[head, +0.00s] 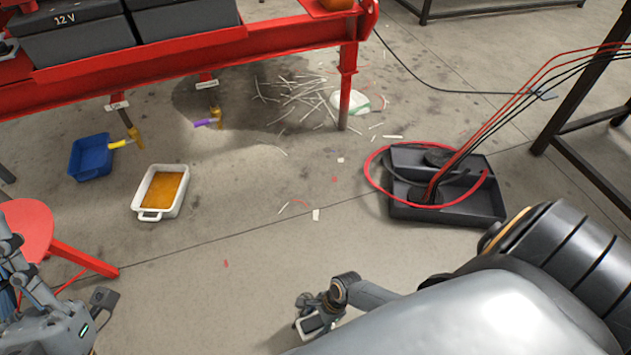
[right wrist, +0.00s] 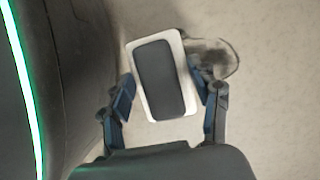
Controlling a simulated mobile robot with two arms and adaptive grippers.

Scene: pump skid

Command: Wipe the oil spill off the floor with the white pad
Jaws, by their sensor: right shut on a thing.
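The white pad (right wrist: 158,78) has a dark grey block on its back and sits between the fingers of my right gripper (head: 316,310), which is shut on it low over the floor. In the right wrist view, a dark oily smear (right wrist: 214,58) lies on the pale floor just right of the pad. The pad covers part of the smear; I cannot tell whether they touch. In the head view, my arm and gripper hide that patch. My left gripper (head: 103,300) is at the lower left, and its fingers are unclear.
A black tray (head: 460,205) with cables stands right of centre. A white dish of amber liquid (head: 165,188) and a blue bin (head: 90,158) stand at left, near the red skid frame (head: 200,55). A red stool (head: 28,228) is at the left edge. White strips (head: 290,98) litter the floor.

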